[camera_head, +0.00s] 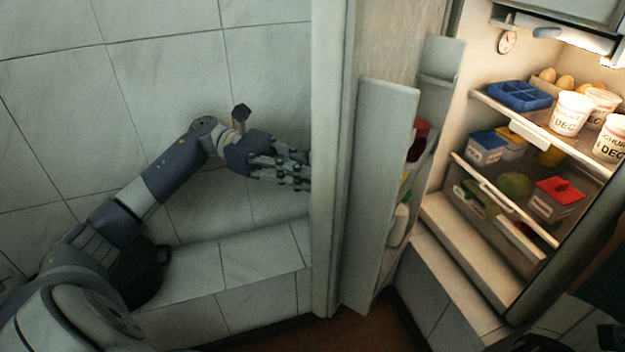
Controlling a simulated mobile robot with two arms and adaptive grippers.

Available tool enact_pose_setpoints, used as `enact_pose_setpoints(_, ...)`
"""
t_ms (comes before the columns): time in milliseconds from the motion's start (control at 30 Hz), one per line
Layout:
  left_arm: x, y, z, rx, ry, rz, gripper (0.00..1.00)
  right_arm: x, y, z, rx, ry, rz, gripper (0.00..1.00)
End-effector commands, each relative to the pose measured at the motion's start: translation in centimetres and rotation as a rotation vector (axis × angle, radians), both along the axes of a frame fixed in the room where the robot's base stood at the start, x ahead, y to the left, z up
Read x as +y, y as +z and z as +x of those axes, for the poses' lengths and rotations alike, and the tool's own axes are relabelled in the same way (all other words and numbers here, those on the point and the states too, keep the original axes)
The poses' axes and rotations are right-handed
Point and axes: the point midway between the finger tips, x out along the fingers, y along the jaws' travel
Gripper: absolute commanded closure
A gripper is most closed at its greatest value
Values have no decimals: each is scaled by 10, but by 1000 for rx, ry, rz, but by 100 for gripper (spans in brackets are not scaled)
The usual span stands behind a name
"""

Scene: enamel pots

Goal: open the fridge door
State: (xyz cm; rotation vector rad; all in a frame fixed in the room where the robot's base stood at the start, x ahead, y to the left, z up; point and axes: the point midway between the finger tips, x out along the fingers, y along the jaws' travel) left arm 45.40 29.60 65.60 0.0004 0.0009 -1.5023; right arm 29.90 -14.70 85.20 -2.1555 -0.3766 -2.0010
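The fridge (450,215) is at the right with its lit inside exposed. Its door (378,190) stands swung open to the left, and items show in the door's inner shelves (405,210). My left gripper (300,172) is left of the door, with its fingers pointing right at a pale upright panel (333,150). Its fingertips are at or very near that panel's left edge; I cannot tell if they touch it. The fingers lie close together in view, and their opening is unclear. I see no door handle. My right gripper is not in view.
Fridge shelves hold a blue tray (519,95), eggs (562,80), yoghurt tubs (571,113) and a red-lidded box (557,197). A tiled wall (60,110) and tiled ledge (250,262) are at the left. A dark pot (150,265) sits behind my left arm.

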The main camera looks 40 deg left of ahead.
Motion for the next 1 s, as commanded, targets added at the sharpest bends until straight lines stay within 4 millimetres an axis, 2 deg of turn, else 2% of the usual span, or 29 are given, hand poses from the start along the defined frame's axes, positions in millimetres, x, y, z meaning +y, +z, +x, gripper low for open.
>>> enact_pose_setpoints(33, 3, 3, 5, -5, 20, -6, 100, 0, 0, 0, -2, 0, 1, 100)
enact_pose_setpoints(433, 4, 4, 5, -5, 20, -6, 100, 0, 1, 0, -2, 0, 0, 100)
enact_pose_setpoints(467, 4, 4, 5, -5, 20, -6, 84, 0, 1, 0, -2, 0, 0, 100)
enact_pose_setpoints(533, 4, 4, 5, -5, 19, -6, 69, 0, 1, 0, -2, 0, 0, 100)
enact_pose_setpoints(867, 3, 3, 3, -3, 12, -3, 69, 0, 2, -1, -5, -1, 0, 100)
enact_pose_setpoints(1000, 3, 14, 3, -6, 11, -2, 69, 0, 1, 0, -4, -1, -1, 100)
